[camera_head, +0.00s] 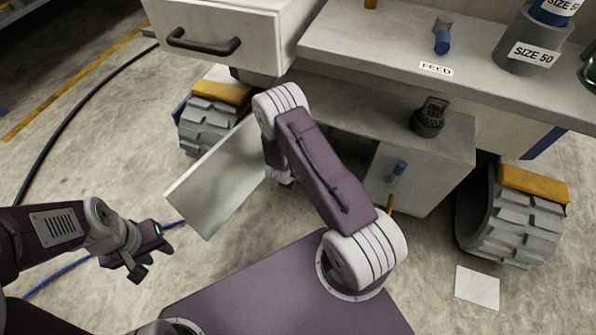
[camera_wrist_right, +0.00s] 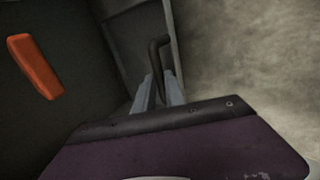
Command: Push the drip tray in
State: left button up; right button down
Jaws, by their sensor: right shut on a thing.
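I cannot single out the drip tray with certainty. A pale flat panel (camera_head: 215,180) stands out at an angle from the left end of the low cabinet (camera_head: 440,165). My right arm reaches down to that opening and hides most of my right gripper in the head view. In the right wrist view my right gripper (camera_wrist_right: 160,86) is shut on a black bent handle (camera_wrist_right: 160,50), beside a grey panel (camera_wrist_right: 138,40). My left gripper (camera_head: 152,262) is open and empty above the floor at lower left.
A drawer (camera_head: 225,35) with a black handle juts out at upper left. Chunky wheels (camera_head: 515,215) flank the cabinet. In the right wrist view an orange block (camera_wrist_right: 35,66) lies in the dark. Floor at left is mostly free.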

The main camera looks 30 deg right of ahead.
dwell(0.3)
jog(key=w+d+p, duration=0.2)
jog(key=shift+w+d+r, duration=0.1)
jog(key=shift+d, duration=0.2)
jog(key=shift+w+d, duration=0.15)
jog(key=shift+w, duration=0.05)
jog(key=c, duration=1.4)
grip_release()
jog(key=p+v, duration=0.6)
jog(key=v, duration=0.3)
